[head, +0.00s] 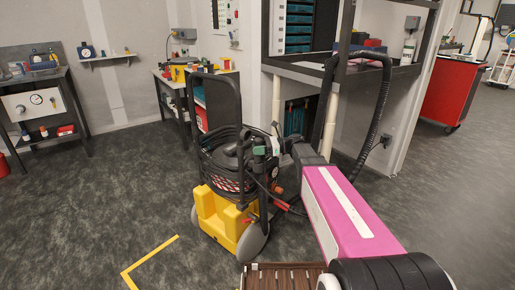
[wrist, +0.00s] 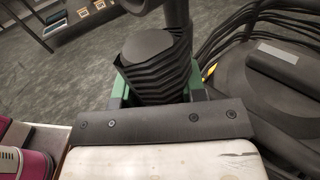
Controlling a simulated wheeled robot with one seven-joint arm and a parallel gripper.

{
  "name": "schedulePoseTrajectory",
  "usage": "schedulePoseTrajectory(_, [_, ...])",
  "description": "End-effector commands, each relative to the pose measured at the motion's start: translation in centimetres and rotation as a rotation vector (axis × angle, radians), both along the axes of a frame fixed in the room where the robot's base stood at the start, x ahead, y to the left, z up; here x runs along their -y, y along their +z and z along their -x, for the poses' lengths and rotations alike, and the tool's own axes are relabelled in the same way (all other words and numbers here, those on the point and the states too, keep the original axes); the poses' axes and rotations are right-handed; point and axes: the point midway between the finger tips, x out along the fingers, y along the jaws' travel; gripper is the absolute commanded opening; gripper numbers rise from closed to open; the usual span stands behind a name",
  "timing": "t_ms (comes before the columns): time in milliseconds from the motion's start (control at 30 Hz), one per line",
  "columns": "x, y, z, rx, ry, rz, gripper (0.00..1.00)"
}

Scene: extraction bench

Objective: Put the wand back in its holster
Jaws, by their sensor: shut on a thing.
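My gripper (wrist: 157,84) has green fingers on both sides of a black ribbed grip, which I take to be the wand (wrist: 155,62). It is shut on this grip, and a dark tube runs up from it in the wrist view. In the head view my gripper (head: 272,147) is at the right side of a yellow wheeled machine (head: 218,215) with a coiled black hose. A dark upright tube shows below the gripper there. I cannot pick out the holster clearly, nor tell whether the wand's lower end is in it.
The machine's dark body and hose coils (wrist: 285,85) lie close right of my gripper in the wrist view. A bench frame (head: 335,75) with a thick black hose stands behind. Yellow floor tape (head: 150,262) marks open floor at front left. A red cabinet (head: 450,92) is far right.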

Motion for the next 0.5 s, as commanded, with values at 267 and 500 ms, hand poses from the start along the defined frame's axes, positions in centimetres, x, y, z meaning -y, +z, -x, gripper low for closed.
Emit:
schedulePoseTrajectory(267, [0.00, -0.20, 0.00, 0.001, 0.000, 0.000, 0.68])
schedulePoseTrajectory(500, [0.11, -0.21, -0.02, 0.000, 0.000, 0.000, 0.68])
